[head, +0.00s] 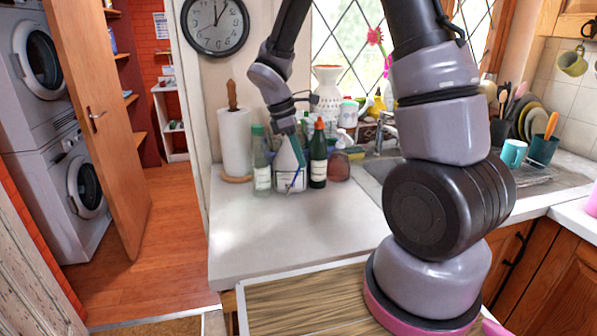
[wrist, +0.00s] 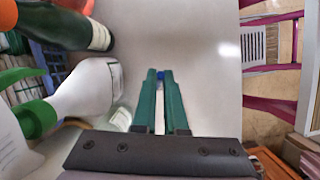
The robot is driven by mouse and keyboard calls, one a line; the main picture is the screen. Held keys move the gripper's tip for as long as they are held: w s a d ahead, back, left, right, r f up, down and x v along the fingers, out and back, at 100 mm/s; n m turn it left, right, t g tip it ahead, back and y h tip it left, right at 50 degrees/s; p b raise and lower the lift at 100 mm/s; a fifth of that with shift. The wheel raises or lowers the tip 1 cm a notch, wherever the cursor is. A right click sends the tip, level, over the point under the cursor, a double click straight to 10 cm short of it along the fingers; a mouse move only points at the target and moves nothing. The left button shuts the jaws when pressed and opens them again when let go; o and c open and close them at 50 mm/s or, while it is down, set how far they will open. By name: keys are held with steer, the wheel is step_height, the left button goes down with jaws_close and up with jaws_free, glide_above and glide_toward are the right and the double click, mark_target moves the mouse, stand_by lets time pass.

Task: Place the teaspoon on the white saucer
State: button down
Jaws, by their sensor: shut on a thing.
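My gripper (head: 298,160) is at the left part of the counter, in front of the bottles. Its teal fingers, also in the wrist view (wrist: 160,78), are close together on a slim thing with a blue part, which I take to be the teaspoon (wrist: 161,74). I cannot make out the white saucer in either view.
A clear bottle (head: 262,165), a white spray bottle (head: 289,168) and a dark green bottle (head: 318,160) stand close by the gripper. A paper towel roll (head: 235,142) is left of them. The worktop (head: 290,225) in front is clear. A sink (head: 385,170) lies to the right.

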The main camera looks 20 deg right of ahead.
steer(key=shift+f, duration=1.95)
steer(key=shift+s+f, duration=0.1)
steer(key=c, duration=1)
jaws_free()
steer(key=s+v, duration=0.1)
steer(key=v, duration=1)
steer(key=s+d+r+m+t+y, duration=0.1)
steer(key=s+d+r+m+t, duration=0.1)
steer(key=s+r+m, duration=0.3)
steer(key=s+d+r+m+t+y, duration=0.2)
steer(key=s+d+r+m+t, duration=0.1)
steer(key=s+r+m, duration=0.2)
steer(key=s+d+r+m+t+y, duration=0.2)
steer(key=s+r+m, duration=0.3)
steer(key=r+m, duration=0.3)
steer(key=shift+d, duration=0.6)
steer(key=shift+o, duration=0.7)
steer(key=shift+s+d+r+m+t+y, duration=0.1)
steer(key=shift+s+m+t+y, duration=0.25)
steer(key=shift+m, duration=0.25)
